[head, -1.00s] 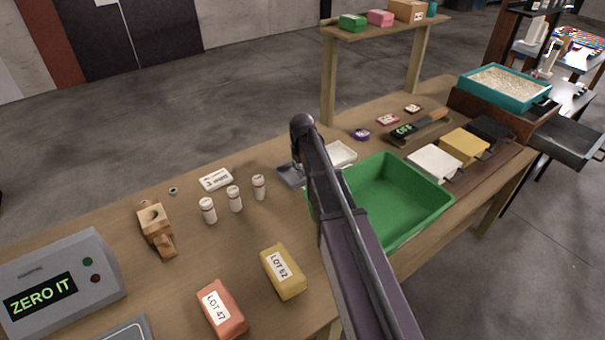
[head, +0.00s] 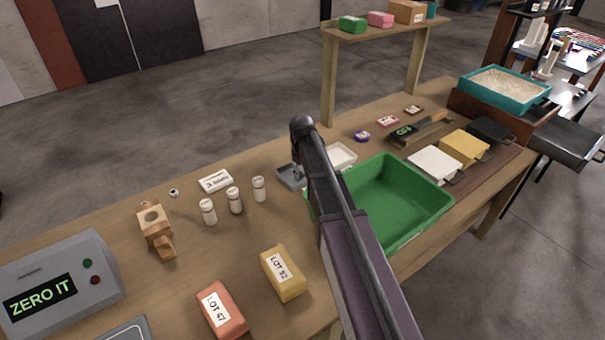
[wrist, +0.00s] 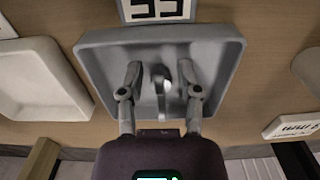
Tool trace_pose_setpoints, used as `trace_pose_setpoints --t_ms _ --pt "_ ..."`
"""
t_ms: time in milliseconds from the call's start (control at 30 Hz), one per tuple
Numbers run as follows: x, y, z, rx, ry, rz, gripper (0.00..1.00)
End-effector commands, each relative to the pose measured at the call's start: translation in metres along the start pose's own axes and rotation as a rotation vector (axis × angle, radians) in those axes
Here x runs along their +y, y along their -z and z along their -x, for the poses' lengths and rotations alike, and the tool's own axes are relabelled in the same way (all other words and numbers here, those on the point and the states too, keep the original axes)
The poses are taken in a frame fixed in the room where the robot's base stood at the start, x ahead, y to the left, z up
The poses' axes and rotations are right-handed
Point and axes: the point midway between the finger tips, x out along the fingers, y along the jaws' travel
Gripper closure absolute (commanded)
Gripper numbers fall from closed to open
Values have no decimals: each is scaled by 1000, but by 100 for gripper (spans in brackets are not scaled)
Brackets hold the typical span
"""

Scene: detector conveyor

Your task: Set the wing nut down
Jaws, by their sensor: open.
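In the wrist view a shallow grey tray (wrist: 222,55) lies under my gripper (wrist: 160,72). The two fingers are apart and reach over the tray's inside. A small silvery piece that looks like the wing nut (wrist: 164,83) shows between the fingertips, near the tray's middle; whether it touches a finger or rests fully on the tray floor I cannot tell. In the head view the grey tray (head: 289,178) is partly behind my arm, with small dark shapes at its right side. The wing nut cannot be made out there.
A white tray (head: 341,155) stands beside the grey one, and a green bin (head: 400,205) is close to my arm. Several white bottles (head: 235,200) and a white label block (head: 215,180) stand to the left. A yellow LOT block (head: 284,274) is nearer the front edge.

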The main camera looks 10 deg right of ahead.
Motion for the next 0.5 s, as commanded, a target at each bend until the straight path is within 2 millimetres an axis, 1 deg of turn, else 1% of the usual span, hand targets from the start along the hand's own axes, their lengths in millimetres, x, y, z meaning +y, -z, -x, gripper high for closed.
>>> trace_pose_setpoints --t_ms 267,500 --pt "0 0 18 0 0 0 55" --pt "0 0 39 0 0 0 55"
